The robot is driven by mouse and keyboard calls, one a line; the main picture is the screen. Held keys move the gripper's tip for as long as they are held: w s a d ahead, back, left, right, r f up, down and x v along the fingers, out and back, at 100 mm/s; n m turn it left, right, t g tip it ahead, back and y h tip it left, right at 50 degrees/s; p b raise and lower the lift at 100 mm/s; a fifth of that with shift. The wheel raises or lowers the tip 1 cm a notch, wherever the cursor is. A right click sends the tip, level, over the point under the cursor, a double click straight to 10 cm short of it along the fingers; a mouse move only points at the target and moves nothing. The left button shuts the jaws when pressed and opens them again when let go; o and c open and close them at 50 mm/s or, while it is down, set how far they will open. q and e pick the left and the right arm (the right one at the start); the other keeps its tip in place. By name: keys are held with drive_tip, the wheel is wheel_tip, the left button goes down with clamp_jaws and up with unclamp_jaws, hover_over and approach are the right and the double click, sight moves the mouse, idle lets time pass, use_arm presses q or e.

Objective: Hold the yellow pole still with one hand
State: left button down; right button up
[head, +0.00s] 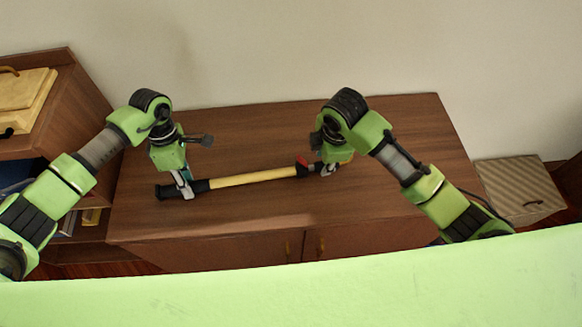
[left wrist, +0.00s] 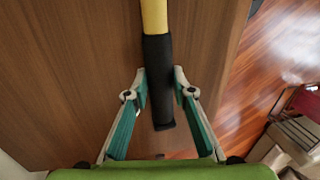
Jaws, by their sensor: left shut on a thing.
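The yellow pole (head: 252,177) lies across the brown cabinet top (head: 400,150), with a black grip at its left end and a red and black piece at its right end. My left gripper (head: 186,190) is shut on the pole's black grip. In the left wrist view, its fingers (left wrist: 159,80) sit on both sides of the black grip (left wrist: 158,60), and the yellow part (left wrist: 154,15) runs up out of the picture. My right gripper (head: 326,171) is at the pole's right end, beside the red and black piece. Its fingers are too small to tell whether they hold it.
A wooden shelf with a cream box (head: 25,88) stands at the left. A woven box (head: 520,188) stands right of the cabinet. A light green surface (head: 300,290) fills the front. The cabinet top behind the pole is clear.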

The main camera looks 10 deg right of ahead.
drive_tip(key=shift+w+f, duration=0.15)
drive_tip(key=shift+f, duration=0.65)
drive_tip(key=shift+w+f, duration=0.15)
drive_tip(key=shift+f, duration=0.6)
drive_tip(key=shift+c, duration=0.3)
clamp_jaws()
